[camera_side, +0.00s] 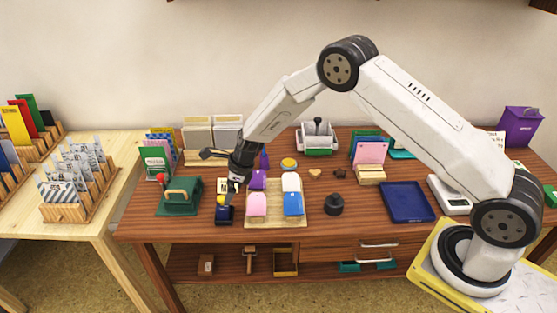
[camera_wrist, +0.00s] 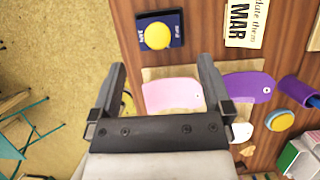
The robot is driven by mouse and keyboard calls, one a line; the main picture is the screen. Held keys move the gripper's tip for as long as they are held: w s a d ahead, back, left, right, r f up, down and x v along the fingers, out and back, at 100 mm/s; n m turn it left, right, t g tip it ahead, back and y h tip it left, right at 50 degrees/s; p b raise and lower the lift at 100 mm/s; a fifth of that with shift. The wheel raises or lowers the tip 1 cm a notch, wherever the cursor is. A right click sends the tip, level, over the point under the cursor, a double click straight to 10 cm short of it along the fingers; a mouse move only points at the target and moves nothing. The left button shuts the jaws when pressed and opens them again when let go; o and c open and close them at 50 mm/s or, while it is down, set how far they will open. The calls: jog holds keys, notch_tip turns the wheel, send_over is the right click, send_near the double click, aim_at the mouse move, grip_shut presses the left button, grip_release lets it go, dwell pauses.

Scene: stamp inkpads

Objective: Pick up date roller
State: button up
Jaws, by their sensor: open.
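I cannot tell for sure which thing is the date roller. My gripper (camera_side: 235,184) is open and points down over the left part of the desk, near the wooden tray (camera_side: 276,221). In the wrist view my open gripper (camera_wrist: 161,66) has a pink rounded piece (camera_wrist: 174,94) showing between and beyond its fingers. A dark blue box with a yellow disc (camera_wrist: 160,31) lies beyond it, beside a card reading "date them MAR" (camera_wrist: 246,22). The dark blue box also shows in the side view (camera_side: 224,215). Nothing is visibly held.
A green block with a wooden handle (camera_side: 180,197) stands left of my gripper. A blue piece (camera_side: 293,204) is on the tray's right side. A small black object (camera_side: 334,204) stands right of the tray, and a blue tray (camera_side: 406,202) lies farther right. Card racks line the back.

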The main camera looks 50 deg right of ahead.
aim_at(222, 204)
jog(key=shift+f, duration=0.15)
jog(key=shift+x, duration=1.15)
jog(key=shift+a+f, duration=0.1)
jog(key=shift+x, duration=2.5)
grip_shut()
jog(key=shift+r, duration=0.25)
